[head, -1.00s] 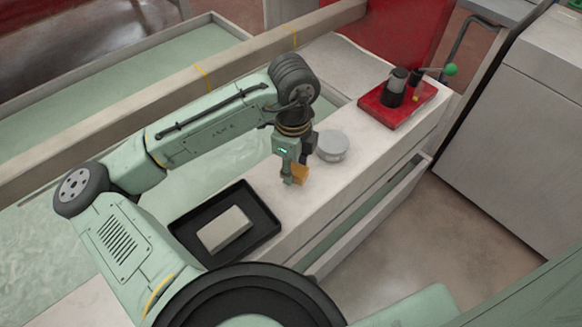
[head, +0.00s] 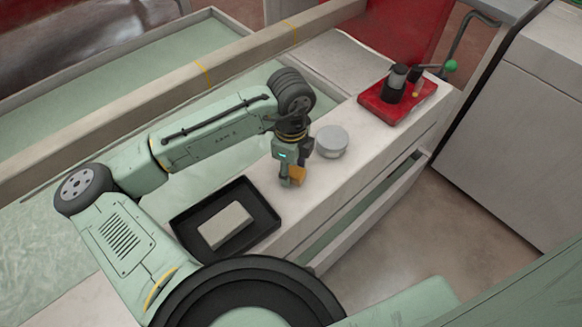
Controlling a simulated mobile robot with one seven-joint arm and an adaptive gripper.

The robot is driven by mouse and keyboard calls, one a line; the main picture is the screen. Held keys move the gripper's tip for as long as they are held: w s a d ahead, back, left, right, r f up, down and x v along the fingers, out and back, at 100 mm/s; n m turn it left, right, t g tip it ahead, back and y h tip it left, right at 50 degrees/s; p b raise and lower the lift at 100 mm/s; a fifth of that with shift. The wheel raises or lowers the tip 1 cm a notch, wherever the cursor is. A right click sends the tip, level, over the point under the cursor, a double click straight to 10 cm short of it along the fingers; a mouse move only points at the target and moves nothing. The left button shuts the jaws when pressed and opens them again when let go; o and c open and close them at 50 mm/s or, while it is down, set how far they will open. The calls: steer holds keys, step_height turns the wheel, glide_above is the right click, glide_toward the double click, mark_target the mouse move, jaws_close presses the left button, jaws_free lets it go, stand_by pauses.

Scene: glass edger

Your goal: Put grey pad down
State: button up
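A light grey rectangular block (head: 226,226), which may be the grey pad, lies in a black tray (head: 268,228) on the pale bench. A round grey disc-shaped object (head: 332,142) stands on the bench just behind and right of my gripper. My gripper (head: 291,178) points down over the bench, between the tray and the round object. A small orange-yellow piece (head: 297,175) shows at its fingertips. I cannot tell whether that is a held thing or part of a finger, nor whether the fingertips touch the bench.
A red base (head: 399,104) with dark cylinders and a green-knobbed lever stands at the bench's far right end. A beam (head: 180,95) runs behind the bench, with a pale green trough beyond. Bench top is clear between the round object and the red base.

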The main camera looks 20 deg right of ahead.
mark_target(291, 170)
steer(key=shift+o, duration=1.1)
steer(key=shift+r, duration=0.35)
step_height(291, 170, up, 12)
steer(key=shift+f, duration=0.1)
